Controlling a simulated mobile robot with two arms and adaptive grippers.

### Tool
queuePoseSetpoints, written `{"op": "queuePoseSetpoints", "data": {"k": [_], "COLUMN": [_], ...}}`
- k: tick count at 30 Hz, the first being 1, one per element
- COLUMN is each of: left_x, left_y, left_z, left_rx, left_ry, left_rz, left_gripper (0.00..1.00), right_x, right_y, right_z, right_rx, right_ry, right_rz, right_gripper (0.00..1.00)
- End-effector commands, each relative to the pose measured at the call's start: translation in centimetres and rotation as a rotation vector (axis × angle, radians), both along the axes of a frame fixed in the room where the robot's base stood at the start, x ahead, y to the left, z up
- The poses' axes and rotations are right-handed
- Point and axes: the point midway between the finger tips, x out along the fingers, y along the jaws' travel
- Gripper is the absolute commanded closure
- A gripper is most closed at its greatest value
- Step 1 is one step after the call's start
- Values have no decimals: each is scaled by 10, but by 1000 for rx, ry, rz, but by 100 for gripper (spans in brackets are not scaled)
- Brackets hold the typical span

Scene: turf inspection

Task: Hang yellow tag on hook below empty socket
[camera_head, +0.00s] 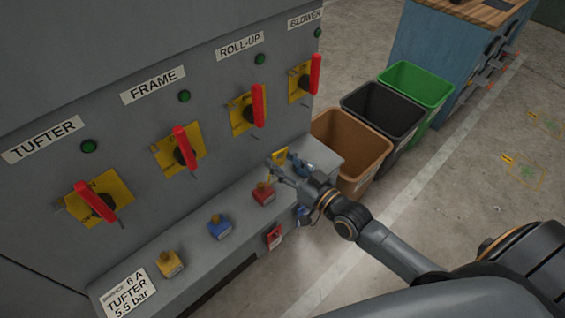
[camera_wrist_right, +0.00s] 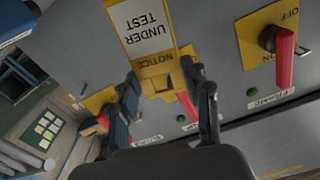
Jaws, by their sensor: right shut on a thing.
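My right gripper (camera_head: 285,168) is shut on the yellow tag (camera_head: 280,156) above the right end of the panel's ledge. In the right wrist view the tag (camera_wrist_right: 150,32) shows a white field reading "UNDER TEST" and a yellow "NOTICE" band, between the fingers (camera_wrist_right: 167,85). It is clear of the panel face as far as I can tell. Small hook-like pins show below the switches, such as one below the TUFTER switch (camera_head: 121,224) and one below FRAME (camera_head: 195,168). No empty socket can be made out; my gripper hides part of the ledge. My left gripper is not in view.
Red-handled switches on yellow plates line the grey panel (camera_head: 140,125). Yellow (camera_head: 169,263), blue (camera_head: 219,227) and red (camera_head: 263,194) blocks stand on the ledge. A red item (camera_head: 274,237) hangs on its front. Brown (camera_head: 350,140), black (camera_head: 382,110) and green (camera_head: 418,85) bins stand to the right.

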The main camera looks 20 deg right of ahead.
Motion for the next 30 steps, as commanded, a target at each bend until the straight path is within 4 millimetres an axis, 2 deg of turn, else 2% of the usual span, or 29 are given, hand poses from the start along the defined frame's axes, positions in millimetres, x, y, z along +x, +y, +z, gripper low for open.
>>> {"op": "queuePoseSetpoints", "data": {"k": [30], "left_x": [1], "left_y": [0], "left_z": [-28], "left_rx": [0], "left_ry": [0], "left_rz": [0], "left_gripper": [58], "right_x": [57], "right_y": [21], "right_z": [-6], "right_rx": [2], "right_ry": [-2], "right_rz": [1], "right_gripper": [84]}}
